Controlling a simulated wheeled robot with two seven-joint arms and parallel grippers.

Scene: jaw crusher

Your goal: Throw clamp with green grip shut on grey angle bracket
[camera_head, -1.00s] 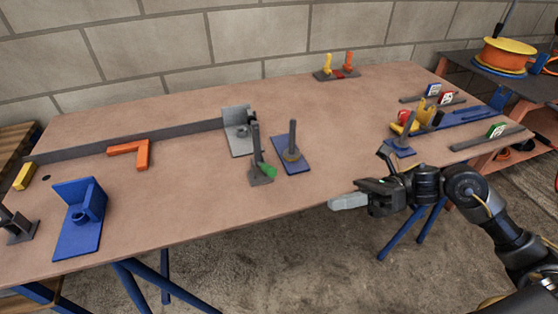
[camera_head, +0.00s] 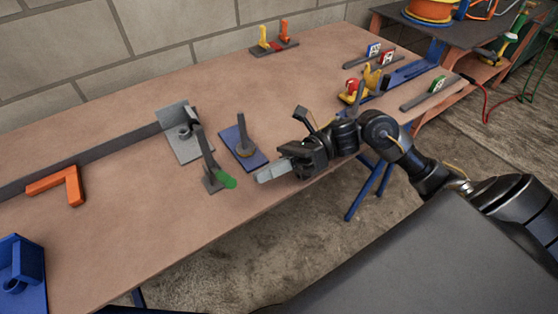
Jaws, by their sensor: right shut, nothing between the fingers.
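The grey angle bracket (camera_head: 184,143) stands on the table against the long dark fence bar. The clamp with the green grip (camera_head: 209,173) is mounted just in front of it. Its dark arm stands up and leans toward the bracket, and its green grip (camera_head: 227,181) points right, low over the table. My right gripper (camera_head: 262,177) is shut and empty, its pale fingers pointing left at the green grip with a small gap between. I cannot tell its exact height above the table. My left gripper is out of view.
A blue plate with a dark post (camera_head: 245,152) stands behind my right fingers. An orange square (camera_head: 62,187) and a blue bracket (camera_head: 18,270) are at left. Yellow and orange toggles (camera_head: 274,42) stand at the back. A red and yellow clamp (camera_head: 356,88) is beyond my right arm.

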